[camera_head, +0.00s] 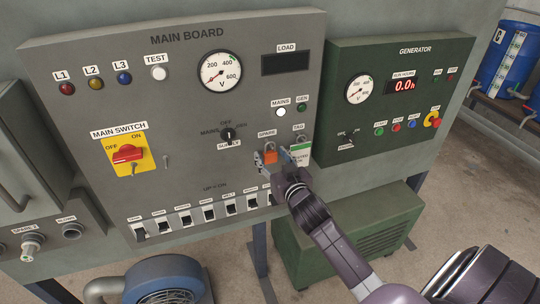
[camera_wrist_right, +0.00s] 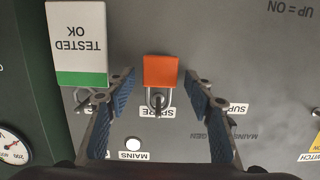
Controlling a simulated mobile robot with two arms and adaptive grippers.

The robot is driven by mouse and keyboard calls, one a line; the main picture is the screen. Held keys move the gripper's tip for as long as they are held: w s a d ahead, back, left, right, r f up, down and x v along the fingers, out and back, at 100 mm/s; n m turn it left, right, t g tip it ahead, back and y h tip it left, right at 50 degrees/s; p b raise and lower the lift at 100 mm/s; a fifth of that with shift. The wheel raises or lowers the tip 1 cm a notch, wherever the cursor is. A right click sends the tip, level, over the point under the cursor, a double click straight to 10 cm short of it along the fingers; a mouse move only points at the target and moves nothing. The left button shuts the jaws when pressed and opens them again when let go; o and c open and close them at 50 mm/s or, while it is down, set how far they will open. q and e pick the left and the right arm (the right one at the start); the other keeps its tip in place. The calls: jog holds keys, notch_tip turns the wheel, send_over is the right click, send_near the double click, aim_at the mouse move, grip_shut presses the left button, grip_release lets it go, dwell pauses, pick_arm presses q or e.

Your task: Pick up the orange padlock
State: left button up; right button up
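The orange padlock (camera_head: 270,157) hangs by its metal shackle from the hook labelled SPARE on the grey main board. In the right wrist view, which is upside down, the padlock (camera_wrist_right: 160,71) is in the middle, body and shackle both visible. My right gripper (camera_head: 277,160) is at the board in front of the padlock. Its blue-padded fingers (camera_wrist_right: 160,82) are open, one on each side of the padlock, with a gap showing on both sides. My left gripper is not in view.
A white-and-green TESTED OK tag (camera_wrist_right: 80,40) hangs beside the padlock on the TAG hook, close to one finger. A row of breaker switches (camera_head: 208,212) is below. The green generator panel (camera_head: 398,97) is to the right.

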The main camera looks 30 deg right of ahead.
jog(key=c, duration=1.1)
jog(key=shift+c, duration=0.2)
jog(key=shift+r, duration=0.1)
jog(key=shift+r, duration=0.55)
jog(key=f+b+v, duration=0.2)
jog(key=b+v, duration=0.1)
jog(key=v, duration=1.4)
jog(key=shift+s+a+f+b, duration=0.25)
jog(key=shift+s+b, duration=0.1)
jog(key=shift+s, duration=0.2)
jog(key=shift+r+p, duration=0.45)
jog(key=shift+p, duration=0.2)
